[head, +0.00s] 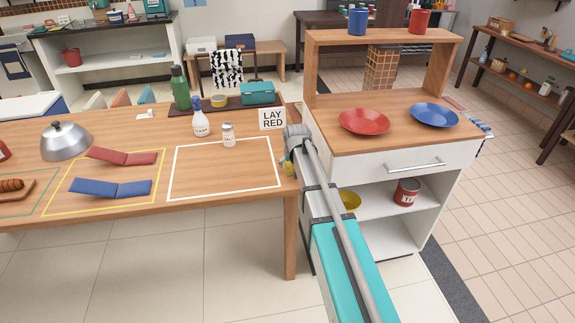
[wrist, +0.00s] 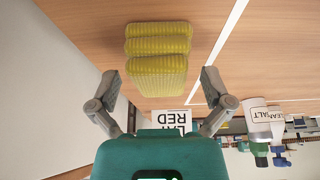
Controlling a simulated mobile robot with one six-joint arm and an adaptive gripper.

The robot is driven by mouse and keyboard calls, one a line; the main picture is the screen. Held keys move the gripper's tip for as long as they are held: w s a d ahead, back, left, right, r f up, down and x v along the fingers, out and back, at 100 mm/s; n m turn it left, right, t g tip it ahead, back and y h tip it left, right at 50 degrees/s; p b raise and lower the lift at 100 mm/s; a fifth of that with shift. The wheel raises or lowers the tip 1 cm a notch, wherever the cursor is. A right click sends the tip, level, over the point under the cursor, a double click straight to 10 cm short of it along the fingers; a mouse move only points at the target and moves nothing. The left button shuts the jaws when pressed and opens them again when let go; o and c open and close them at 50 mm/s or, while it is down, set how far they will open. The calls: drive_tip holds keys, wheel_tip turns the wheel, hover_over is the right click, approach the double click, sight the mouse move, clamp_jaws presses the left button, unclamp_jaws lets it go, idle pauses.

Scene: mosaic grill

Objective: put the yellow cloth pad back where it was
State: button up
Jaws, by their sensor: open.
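The yellow cloth pad (wrist: 157,62) shows in the wrist view as a folded, ribbed bundle against the wooden tabletop. It lies between and a little beyond the two fingers of my gripper (wrist: 157,84), which are spread wide with a gap on each side. In the head view only a small yellow patch of the pad (head: 290,169) shows at the table's right end, beside my arm, which hides most of it. I cannot tell whether the pad rests fully on the table.
The LAY RED sign (head: 272,118) stands close behind. A white outline (head: 225,194) on the table is empty; a salt shaker (head: 229,135) and a bottle (head: 200,122) stand at its back edge. The cabinet at right holds a red plate (head: 364,121) and a blue plate (head: 434,115).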

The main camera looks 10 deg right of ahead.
drive_tip(key=shift+r, duration=0.15)
drive_tip(key=p+v, duration=1.1)
drive_tip(key=v, duration=0.1)
idle(0.6)
idle(0.6)
drive_tip(key=s+a+f+g, duration=0.1)
drive_tip(key=s+g, duration=0.3)
drive_tip(key=s, duration=2)
drive_tip(key=shift+s+a+f+g, duration=0.15)
drive_tip(key=shift+a+f+g, duration=0.05)
drive_tip(key=shift+a+g, duration=0.1)
idle(0.6)
